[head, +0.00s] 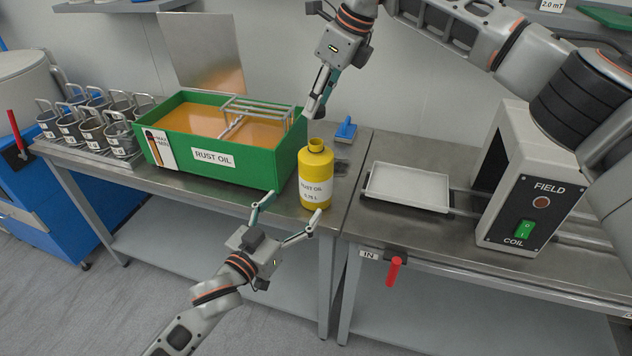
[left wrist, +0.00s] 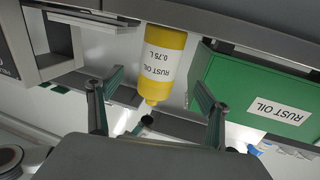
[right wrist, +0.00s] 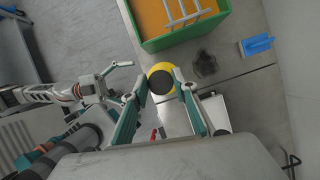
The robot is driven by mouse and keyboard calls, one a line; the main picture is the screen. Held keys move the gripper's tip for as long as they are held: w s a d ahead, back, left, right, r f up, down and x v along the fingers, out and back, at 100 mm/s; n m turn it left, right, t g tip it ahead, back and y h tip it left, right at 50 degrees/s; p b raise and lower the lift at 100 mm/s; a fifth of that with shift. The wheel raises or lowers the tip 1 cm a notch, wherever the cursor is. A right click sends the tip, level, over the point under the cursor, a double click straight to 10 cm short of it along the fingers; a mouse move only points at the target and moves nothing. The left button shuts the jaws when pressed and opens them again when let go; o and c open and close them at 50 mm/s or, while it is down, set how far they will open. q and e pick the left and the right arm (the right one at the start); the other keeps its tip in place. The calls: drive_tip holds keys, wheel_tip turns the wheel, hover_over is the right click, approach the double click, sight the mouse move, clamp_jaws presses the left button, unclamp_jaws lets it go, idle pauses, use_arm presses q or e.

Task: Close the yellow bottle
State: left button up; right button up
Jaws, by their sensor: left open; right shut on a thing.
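The yellow bottle (head: 316,175), labelled rust oil, stands upright near the bench's front edge, right of the green tank. Its open neck shows in the head view; in the left wrist view the bottle (left wrist: 164,60) appears upside down. My right gripper (head: 316,108) is above the bottle, pointing down. It is shut on a black cap (right wrist: 163,82), which covers much of the bottle in the right wrist view and hangs apart from the neck in the left wrist view (left wrist: 147,119). My left gripper (head: 292,205) is open in front of the bottle, its fingers apart and empty.
The green rust oil tank (head: 256,163) stands close left of the bottle. A blue-handled brush (head: 346,130) lies behind right. A white tray (head: 408,187) and the field coil (head: 521,195) are further right. Several metal cups (head: 90,130) stand at far left.

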use_arm(q)
drive_tip(key=shift+w, duration=0.15)
drive_tip(key=x, duration=1.1)
drive_tip(key=shift+w+d, duration=0.25)
drive_tip(key=shift+w, duration=0.05)
drive_tip(key=shift+c, duration=0.4)
drive_tip(key=c, duration=1.6)
drive_tip(key=shift+c, duration=0.2)
use_arm(e)
hover_over(313, 141)
drive_tip(key=d, duration=0.1)
drive_tip(key=shift+s+f, duration=0.15)
drive_tip(key=shift+f, duration=2.35)
drive_tip(key=shift+f, duration=0.1)
drive_tip(key=shift+f, duration=0.8)
drive_tip(key=shift+f, duration=0.55)
